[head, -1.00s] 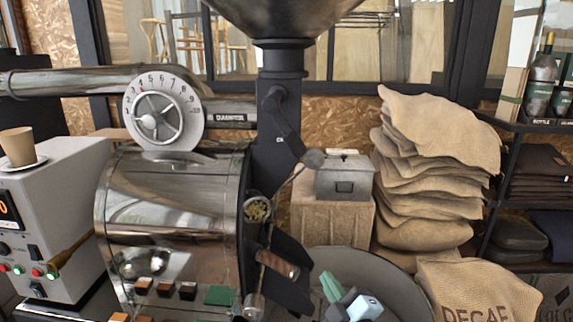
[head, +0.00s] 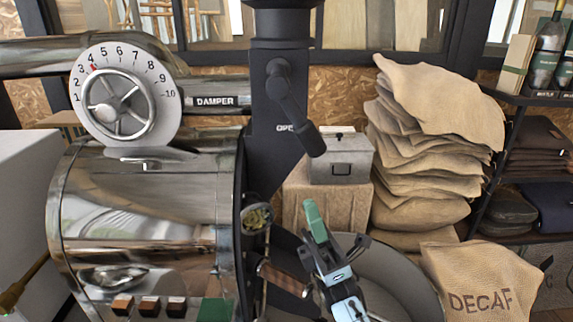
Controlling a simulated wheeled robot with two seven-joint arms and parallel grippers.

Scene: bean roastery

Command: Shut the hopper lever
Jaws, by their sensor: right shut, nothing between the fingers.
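The black hopper lever (head: 293,102) is on the dark column under the hopper, right of the damper dial. It slants down and to the right from its pivot to a thick grip (head: 312,140). Lettering that seems to begin "OPE" shows beside it, partly hidden by the lever. My right gripper (head: 313,216) is shut and empty, with green fingers pointing up. It is below the lever grip in the picture, apart from it, in front of the round cooling tray. My left gripper is not in view.
The shiny roaster drum (head: 150,215) fills the left, with a numbered damper dial (head: 118,95) above it. Stacked sacks (head: 425,150) and a DECAF sack (head: 485,280) are at right.

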